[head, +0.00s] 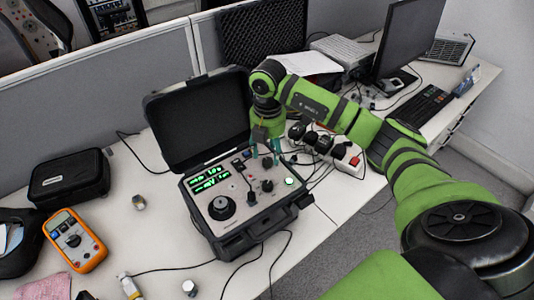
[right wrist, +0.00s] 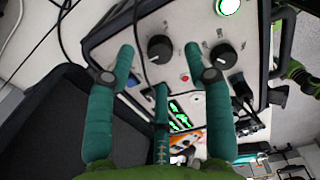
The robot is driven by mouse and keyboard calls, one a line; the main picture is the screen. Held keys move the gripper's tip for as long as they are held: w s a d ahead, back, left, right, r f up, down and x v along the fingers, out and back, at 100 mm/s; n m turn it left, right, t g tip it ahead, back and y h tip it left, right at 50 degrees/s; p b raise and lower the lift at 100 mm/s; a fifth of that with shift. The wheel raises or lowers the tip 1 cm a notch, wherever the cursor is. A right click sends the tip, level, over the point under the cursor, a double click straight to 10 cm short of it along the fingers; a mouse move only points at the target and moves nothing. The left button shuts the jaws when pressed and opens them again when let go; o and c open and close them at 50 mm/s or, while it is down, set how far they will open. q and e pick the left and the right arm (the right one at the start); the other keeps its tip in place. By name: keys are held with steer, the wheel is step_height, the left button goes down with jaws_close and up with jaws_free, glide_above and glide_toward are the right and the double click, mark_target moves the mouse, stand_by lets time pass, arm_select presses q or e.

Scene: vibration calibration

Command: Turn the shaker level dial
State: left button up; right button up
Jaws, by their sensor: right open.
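An open black case holds a grey control panel (head: 205,190) with green lit displays, a large black dial (head: 222,208) and several smaller black knobs. I cannot read which one is labelled shaker level. My right gripper (head: 265,152) is open and empty, pointing down over the panel's far right part. In the right wrist view, one small knob (right wrist: 160,48) shows between the spread green fingertips, with no clear contact. A second knob (right wrist: 222,53) lies just right of the right finger.
A power strip (head: 348,158) with plugs and cables lies right of the case. The raised lid (head: 198,118) stands behind the panel. An orange multimeter (head: 74,240) and a black pouch (head: 68,178) lie left. Loose cables cross the panel and desk front.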

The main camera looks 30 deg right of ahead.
mark_target(268, 160)
steer(key=shift+f+p, duration=0.3)
steer(key=shift+f, duration=1.3)
jaws_close()
